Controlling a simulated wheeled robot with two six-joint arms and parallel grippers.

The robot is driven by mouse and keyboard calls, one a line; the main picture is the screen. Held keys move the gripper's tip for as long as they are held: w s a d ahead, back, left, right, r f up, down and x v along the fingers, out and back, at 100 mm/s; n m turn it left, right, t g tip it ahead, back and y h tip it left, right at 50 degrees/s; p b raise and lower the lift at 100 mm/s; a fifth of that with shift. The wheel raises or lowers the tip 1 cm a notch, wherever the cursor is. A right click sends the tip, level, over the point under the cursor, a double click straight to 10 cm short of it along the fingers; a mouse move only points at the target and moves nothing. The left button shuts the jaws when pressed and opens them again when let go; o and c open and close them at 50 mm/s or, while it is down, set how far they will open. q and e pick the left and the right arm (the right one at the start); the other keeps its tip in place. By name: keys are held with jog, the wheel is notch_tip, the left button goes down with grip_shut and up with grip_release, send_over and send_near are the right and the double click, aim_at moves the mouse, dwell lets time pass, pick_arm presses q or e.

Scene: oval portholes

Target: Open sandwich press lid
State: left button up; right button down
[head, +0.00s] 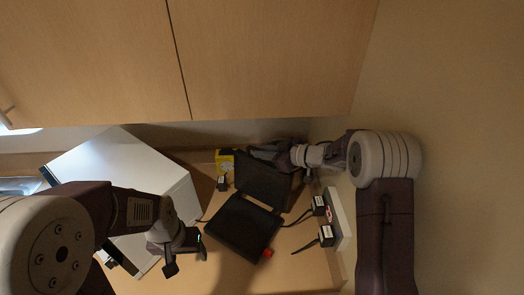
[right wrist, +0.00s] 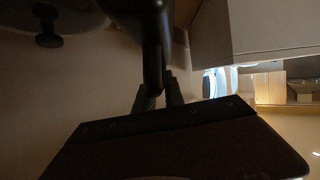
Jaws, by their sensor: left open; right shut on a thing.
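The black sandwich press stands on the counter in the head view. Its lid (head: 262,181) is tilted up and back, well apart from its flat base (head: 242,227). My right gripper (head: 262,152) is at the upper edge of the lid and shut on it; the exact contact is dark and partly hidden. In the right wrist view the right gripper's fingers (right wrist: 160,96) meet the edge of the dark lid (right wrist: 175,145). My left gripper (head: 187,262) is open and empty, to the left of the press base.
A large white box-shaped appliance (head: 125,185) stands left of the press. A white power strip (head: 337,216) with black plugs (head: 326,236) lies to the right. A yellow object (head: 225,157) is behind the press. Wooden cabinets (head: 270,60) fill the top.

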jog(key=shift+s+f, duration=0.1)
jog(key=shift+f, duration=0.2)
jog(key=c, duration=1.7)
grip_release()
jog(key=shift+r, duration=0.15)
